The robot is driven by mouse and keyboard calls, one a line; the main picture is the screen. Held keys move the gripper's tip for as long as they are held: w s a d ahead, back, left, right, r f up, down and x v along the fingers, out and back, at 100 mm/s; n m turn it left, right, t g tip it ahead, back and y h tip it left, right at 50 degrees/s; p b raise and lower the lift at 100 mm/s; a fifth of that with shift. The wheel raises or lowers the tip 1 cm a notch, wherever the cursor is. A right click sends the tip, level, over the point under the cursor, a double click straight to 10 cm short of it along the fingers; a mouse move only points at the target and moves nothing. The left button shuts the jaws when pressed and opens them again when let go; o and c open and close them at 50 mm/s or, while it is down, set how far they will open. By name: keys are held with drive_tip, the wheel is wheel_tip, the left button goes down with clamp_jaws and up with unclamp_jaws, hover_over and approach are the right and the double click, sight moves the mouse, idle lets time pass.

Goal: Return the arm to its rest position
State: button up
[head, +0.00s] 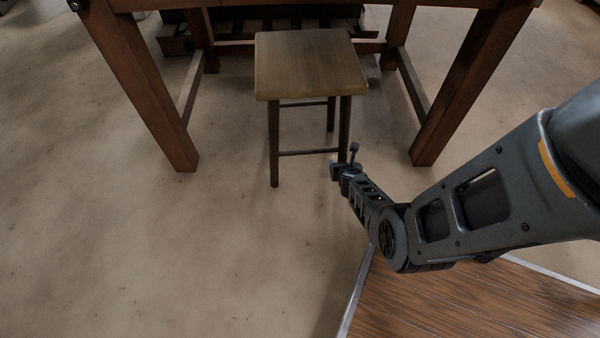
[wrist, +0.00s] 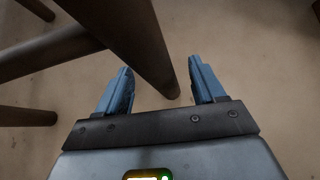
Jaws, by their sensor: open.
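My arm reaches in from the right of the head view, bent at a joint. My gripper (head: 345,165) is at its far end, close to the front right leg of a wooden stool. In the wrist view, the two blue fingers of my gripper (wrist: 160,90) stand apart with nothing held between them. A dark stool leg (wrist: 135,40) slants across the upper middle of that view, beyond the fingers. I cannot tell whether it touches them.
The stool (head: 310,65) stands upright in front of a heavy wooden table with thick legs (head: 140,85). A low slatted shelf lies behind. Bare floor (head: 120,250) is open at the left. A wood-plank surface (head: 460,305) with a pale edge lies at the lower right, under my arm.

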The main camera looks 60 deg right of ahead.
drive_tip(key=p+v, duration=0.4)
drive_tip(key=v, duration=0.2)
drive_tip(key=shift+r, duration=0.4)
drive_tip(key=shift+a, duration=0.15)
drive_tip(key=s+a+r+m+t+y, duration=0.2)
drive_tip(key=s+a+r+m+t, duration=0.1)
drive_tip(key=a+r+m, duration=0.8)
drive_tip(key=s+a+r+m+t+y, duration=0.35)
drive_tip(key=a+r+m, duration=0.55)
drive_tip(key=r, duration=0.4)
drive_tip(key=s+a+r+m+t+y, duration=0.2)
drive_tip(key=s+a+r+m+t, duration=0.15)
drive_tip(key=a+r+m, duration=0.75)
drive_tip(key=a+r+n+p, duration=0.2)
drive_tip(key=r+n+p, duration=0.2)
drive_tip(key=r+p, duration=1.1)
drive_tip(key=a+r+n+y+p, duration=0.1)
drive_tip(key=a+r+n+p, duration=0.2)
drive_tip(key=r+p, duration=1.2)
wheel_tip(320, 180, up, 10)
drive_tip(key=shift+s+r+n+t, duration=0.1)
drive_tip(key=shift+s+n+t, duration=0.15)
drive_tip(key=shift+n, duration=0.25)
